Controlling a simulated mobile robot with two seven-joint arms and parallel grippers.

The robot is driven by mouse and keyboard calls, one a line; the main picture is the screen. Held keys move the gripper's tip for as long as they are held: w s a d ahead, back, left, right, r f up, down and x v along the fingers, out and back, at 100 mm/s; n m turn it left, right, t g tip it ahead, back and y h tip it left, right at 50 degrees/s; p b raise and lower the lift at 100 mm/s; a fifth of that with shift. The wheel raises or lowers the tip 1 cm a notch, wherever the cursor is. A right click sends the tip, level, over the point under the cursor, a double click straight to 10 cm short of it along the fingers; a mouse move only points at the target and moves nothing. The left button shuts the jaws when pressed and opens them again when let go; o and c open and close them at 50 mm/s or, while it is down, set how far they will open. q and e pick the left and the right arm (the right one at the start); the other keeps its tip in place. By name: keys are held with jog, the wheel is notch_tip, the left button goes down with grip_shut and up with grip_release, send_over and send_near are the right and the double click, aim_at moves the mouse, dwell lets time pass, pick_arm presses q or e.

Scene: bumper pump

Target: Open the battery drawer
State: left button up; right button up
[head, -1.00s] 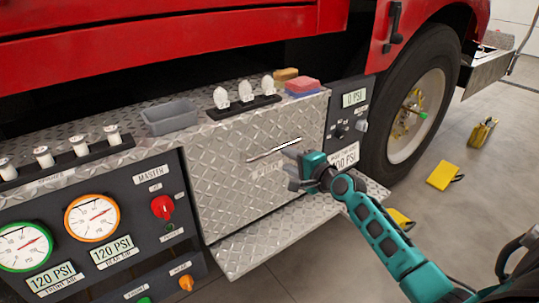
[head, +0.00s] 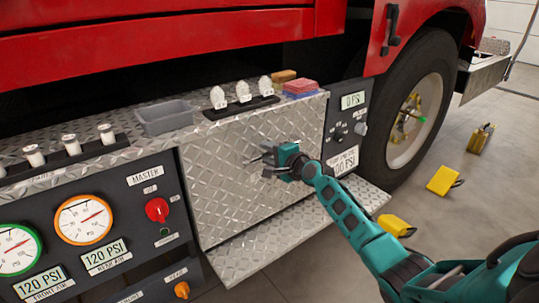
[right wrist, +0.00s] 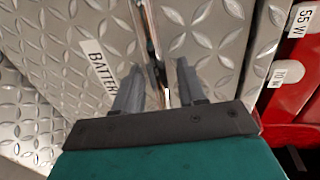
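The battery drawer front (head: 225,190) is a diamond-plate panel in the middle of the truck's bumper in the head view, and it looks closed. In the right wrist view its label (right wrist: 100,66) reads "BATTER", with the end cut off. The shiny bar handle (right wrist: 150,40) runs from the top of that view down between my fingers. My right gripper (head: 267,164) is at the handle in the head view and hides most of it. In the right wrist view my right gripper (right wrist: 158,85) has its two grey fingers apart, one on each side of the bar. My left gripper is not in view.
A diamond-plate step (head: 275,240) juts out below the drawer. A grey tray (head: 166,117), white capped fittings (head: 243,92) and a red-blue block (head: 300,88) sit on top. Gauge panels flank the drawer. Yellow chocks (head: 442,180) lie on the floor near the wheel.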

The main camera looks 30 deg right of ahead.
grip_shut()
dwell(0.5)
